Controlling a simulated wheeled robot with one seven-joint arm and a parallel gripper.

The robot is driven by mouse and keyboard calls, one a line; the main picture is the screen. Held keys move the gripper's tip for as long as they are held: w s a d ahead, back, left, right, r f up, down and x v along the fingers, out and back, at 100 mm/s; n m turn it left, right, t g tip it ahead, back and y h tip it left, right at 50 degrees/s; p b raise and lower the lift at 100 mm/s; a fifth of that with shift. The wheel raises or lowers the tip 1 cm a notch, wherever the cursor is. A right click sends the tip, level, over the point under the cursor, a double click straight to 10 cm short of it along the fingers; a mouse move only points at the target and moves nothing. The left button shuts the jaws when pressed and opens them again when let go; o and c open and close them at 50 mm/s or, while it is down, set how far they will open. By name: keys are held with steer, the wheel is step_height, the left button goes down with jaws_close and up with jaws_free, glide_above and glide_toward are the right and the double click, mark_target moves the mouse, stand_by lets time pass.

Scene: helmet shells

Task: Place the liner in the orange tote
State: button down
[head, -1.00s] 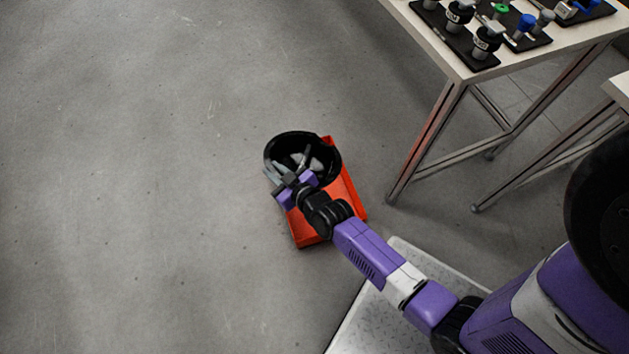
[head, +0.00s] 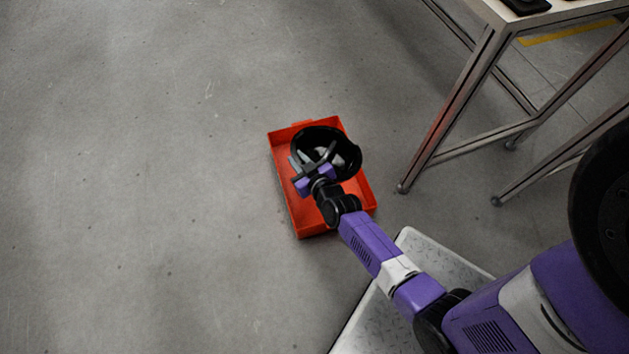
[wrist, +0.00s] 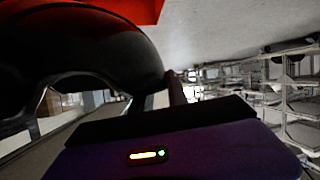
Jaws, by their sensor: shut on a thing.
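The liner (head: 347,161) is a black, bowl-like shell with pale patches inside, open side facing up toward the head camera. My gripper (head: 308,160) is shut on the liner at its left side. The orange tote (head: 289,205) stands on the floor, and the liner overlaps its upper right part in the head view, its right edge reaching the tote's right wall. I cannot tell the liner's height over the tote. In the wrist view the dark liner (wrist: 110,55) fills the upper left, with part of the orange tote (wrist: 130,8) behind it.
A metal-framed table (head: 480,90) stands at the upper right, its nearest foot a short way right of the tote. My base platform lies at the lower right. The floor (head: 130,180) left of the tote is clear.

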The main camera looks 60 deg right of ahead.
step_height(320, 180, down, 20)
steer(key=b, duration=1.3)
steer(key=shift+r, duration=0.15)
steer(key=c, duration=1.3)
jaws_free()
steer(key=s+a+r+t+y+p, duration=0.1)
steer(key=s+a+r+p, duration=0.2)
steer(key=s+a+r, duration=0.35)
steer(key=s+a+r+p, duration=0.2)
steer(key=s+a+r, duration=0.2)
steer(key=s, duration=0.6)
steer(key=s+a+r+n+y, duration=0.1)
steer(key=s+a+r, duration=0.1)
steer(key=r, duration=0.8)
steer(key=s+a+r+n+t+y, duration=0.1)
steer(key=s+r, duration=0.4)
steer(key=r, duration=0.5)
steer(key=s+a+r+n+y, duration=0.1)
steer(key=s+a+r, duration=0.3)
steer(key=r, duration=0.6)
steer(key=shift+s+a+r+n+t+y, duration=0.2)
steer(key=shift+n+t+y, duration=0.1)
steer(key=shift+y, duration=0.5)
